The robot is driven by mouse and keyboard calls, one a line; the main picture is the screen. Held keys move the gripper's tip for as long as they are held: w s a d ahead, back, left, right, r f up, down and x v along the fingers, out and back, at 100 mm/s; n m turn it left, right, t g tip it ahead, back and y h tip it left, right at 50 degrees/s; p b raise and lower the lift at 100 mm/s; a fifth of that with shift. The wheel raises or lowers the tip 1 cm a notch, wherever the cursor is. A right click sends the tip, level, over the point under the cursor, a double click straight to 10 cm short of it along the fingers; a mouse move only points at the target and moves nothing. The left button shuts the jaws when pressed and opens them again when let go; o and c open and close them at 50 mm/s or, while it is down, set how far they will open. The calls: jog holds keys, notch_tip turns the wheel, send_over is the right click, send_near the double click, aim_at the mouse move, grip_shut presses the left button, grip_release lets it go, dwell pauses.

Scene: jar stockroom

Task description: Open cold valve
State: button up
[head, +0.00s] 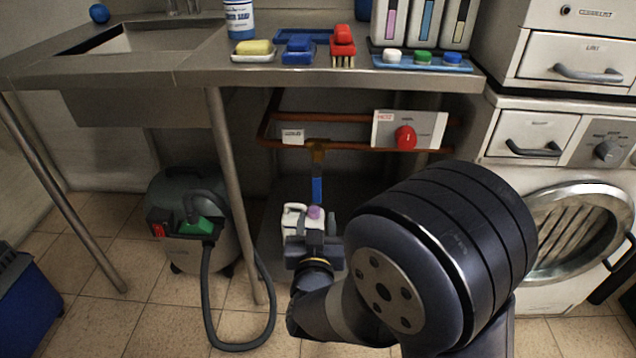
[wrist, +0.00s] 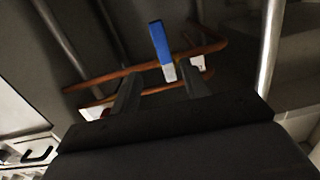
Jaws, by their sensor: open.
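The cold valve has a blue lever (head: 317,190) hanging straight down from a brass body (head: 317,152) on the copper pipe, beside a white label (head: 292,136) that seems to read cold. In the wrist view the blue lever (wrist: 160,44) stands ahead of my gripper (wrist: 160,76), lined up with the gap between the fingers. My gripper (head: 313,243) is open and empty, below the lever in the head view. The lever looks apart from the fingers, but the exact distance is hard to tell.
A red knob (head: 405,137) on a white panel sits right of the valve. A white jug with a purple cap (head: 294,217) stands behind my gripper. A table leg (head: 232,195) and a vacuum cleaner (head: 188,222) are left; a washing machine (head: 560,291) is right.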

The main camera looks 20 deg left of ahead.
aim_at(316, 189)
jog(key=shift+t, duration=0.4)
jog(key=b+x, duration=0.1)
jog(key=x, duration=0.2)
jog(key=b+x, duration=0.1)
jog(key=x, duration=0.3)
jog(key=b+x, duration=0.1)
jog(key=x, duration=0.3)
jog(key=shift+w+a, duration=0.1)
jog(key=shift+a, duration=0.2)
jog(key=shift+c, duration=0.4)
grip_shut()
